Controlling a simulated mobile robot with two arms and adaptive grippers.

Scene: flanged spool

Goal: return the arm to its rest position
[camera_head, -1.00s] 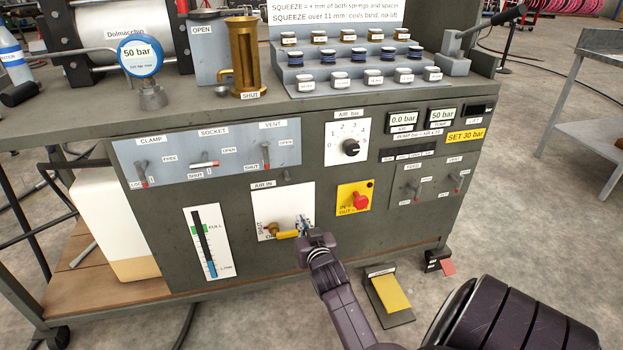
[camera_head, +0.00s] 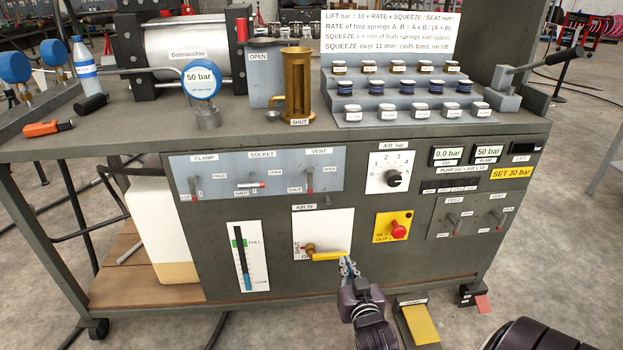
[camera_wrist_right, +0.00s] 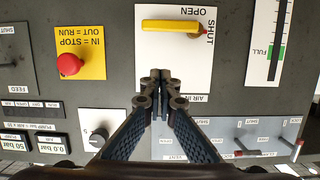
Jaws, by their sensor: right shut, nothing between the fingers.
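My right gripper (camera_head: 347,266) is shut and empty in the head view, just below the right end of the yellow AIR IN lever (camera_head: 329,256). The lever lies roughly level on its white plate (camera_head: 338,222). In the wrist view my right gripper (camera_wrist_right: 160,78) has its fingertips together in front of the panel. There the yellow lever (camera_wrist_right: 176,25) shows clear of the fingertips, with a gap in the picture. My left gripper is in neither view.
A red knob on a yellow plate (camera_head: 399,229) sits right of the lever. A level gauge (camera_head: 247,257) is to its left. Switches (camera_head: 265,173) line the panel above. A yellow pedal (camera_head: 420,324) stands on the floor below. Open floor lies in front of the bench.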

